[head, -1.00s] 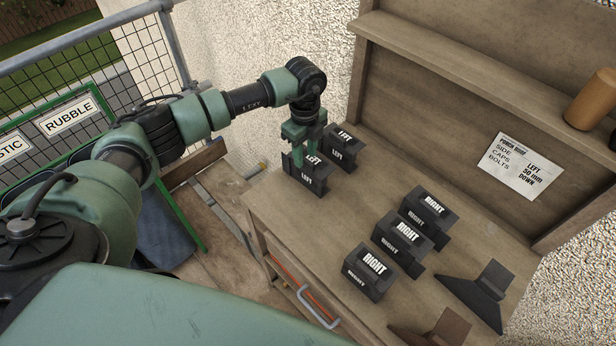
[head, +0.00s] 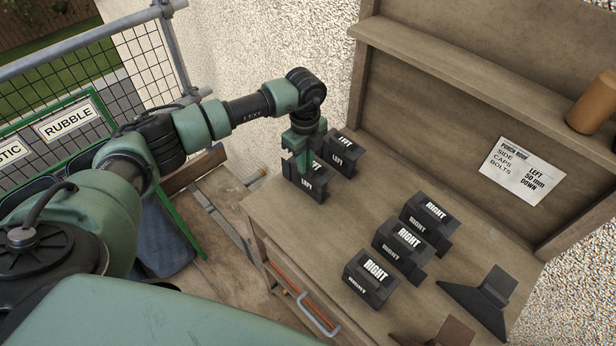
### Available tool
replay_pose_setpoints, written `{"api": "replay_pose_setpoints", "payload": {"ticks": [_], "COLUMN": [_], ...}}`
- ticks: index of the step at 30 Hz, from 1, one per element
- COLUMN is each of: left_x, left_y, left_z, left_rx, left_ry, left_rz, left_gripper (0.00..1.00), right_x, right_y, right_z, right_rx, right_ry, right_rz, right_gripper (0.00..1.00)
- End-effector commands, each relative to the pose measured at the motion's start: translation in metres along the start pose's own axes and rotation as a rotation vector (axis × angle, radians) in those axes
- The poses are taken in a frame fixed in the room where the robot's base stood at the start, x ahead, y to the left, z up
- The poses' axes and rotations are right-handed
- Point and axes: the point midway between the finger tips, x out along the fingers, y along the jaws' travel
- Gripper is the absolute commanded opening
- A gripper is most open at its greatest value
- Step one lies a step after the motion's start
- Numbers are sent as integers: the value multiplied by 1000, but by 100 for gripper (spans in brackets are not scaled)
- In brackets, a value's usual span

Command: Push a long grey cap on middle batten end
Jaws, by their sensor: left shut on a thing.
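Two dark grey caps marked LEFT stand at the back left of the wooden bench. My left gripper (head: 305,168) points down and is shut on the nearer LEFT cap (head: 306,187), beside the bench's left edge. Its fingers cover part of the cap's top label. I cannot tell whether this cap still touches the bench. The other LEFT cap (head: 342,155) stands just behind it, to the right. Several dark grey caps marked RIGHT (head: 371,279) stand in a slanting row on the bench's middle. The batten end is not in view. My right gripper is not in view.
The bench (head: 300,225) has a back board and shelf. A card (head: 522,170) reads LEFT, 50 mm, DOWN. A dark angled piece (head: 478,300) and a brown one (head: 452,332) lie at the front right. A mesh fence (head: 90,80) stands at left. Bench top is clear between LEFT and RIGHT caps.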

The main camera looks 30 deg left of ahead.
Motion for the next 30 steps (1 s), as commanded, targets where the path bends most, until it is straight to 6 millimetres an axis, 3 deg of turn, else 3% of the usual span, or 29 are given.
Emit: {"api": "replay_pose_setpoints", "payload": {"ticks": [30], "left_x": [-51], "left_y": [0], "left_z": [0], "left_rx": [0], "left_ry": [0], "left_rz": [0], "left_gripper": [0], "right_x": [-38], "right_y": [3], "right_z": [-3], "right_rx": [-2], "right_ry": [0], "right_rz": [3], "right_gripper": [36]}}
